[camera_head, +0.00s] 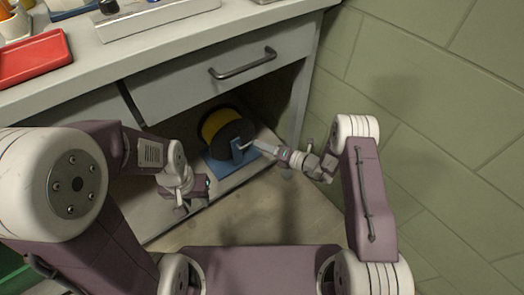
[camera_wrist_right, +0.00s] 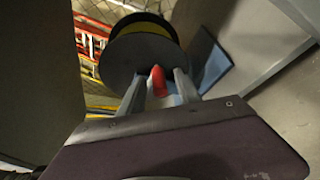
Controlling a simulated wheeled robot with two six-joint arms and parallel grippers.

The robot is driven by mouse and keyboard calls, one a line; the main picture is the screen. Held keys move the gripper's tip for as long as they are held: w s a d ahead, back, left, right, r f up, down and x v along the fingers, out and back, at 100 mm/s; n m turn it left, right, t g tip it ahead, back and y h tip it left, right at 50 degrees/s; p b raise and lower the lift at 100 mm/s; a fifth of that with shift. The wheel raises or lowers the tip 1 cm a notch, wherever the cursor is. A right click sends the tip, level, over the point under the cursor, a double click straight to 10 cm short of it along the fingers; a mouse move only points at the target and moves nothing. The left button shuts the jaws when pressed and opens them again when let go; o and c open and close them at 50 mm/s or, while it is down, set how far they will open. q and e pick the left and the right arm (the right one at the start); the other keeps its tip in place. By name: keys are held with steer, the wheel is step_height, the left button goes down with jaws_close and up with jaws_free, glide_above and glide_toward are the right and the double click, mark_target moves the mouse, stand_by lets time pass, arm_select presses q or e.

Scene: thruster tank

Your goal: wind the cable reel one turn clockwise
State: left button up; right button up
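The cable reel (camera_head: 226,126) has dark round flanges and yellow cable. It stands on a blue base (camera_head: 222,168) on the low shelf under the counter. In the right wrist view the reel (camera_wrist_right: 143,55) is straight ahead, with its red crank handle (camera_wrist_right: 157,80) in front of the flange. My right gripper (camera_head: 258,147) is at the reel's right side. Its two fingers (camera_wrist_right: 160,82) lie either side of the red handle, with narrow gaps showing, so it looks open around it. My left gripper (camera_head: 190,198) is low, left of the base, apart from the reel; its fingers are unclear.
A drawer with a grey handle (camera_head: 243,64) is above the reel. The counter (camera_head: 120,57) carries a red tray (camera_head: 32,58) and other items. A green block wall (camera_head: 430,110) closes off the right side. Floor (camera_head: 270,215) is clear in front of the reel.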

steer(key=shift+w+a, duration=0.35)
steer(key=shift+a, duration=0.05)
jaws_close()
steer(key=shift+s+f, duration=0.1)
stand_by(1.1)
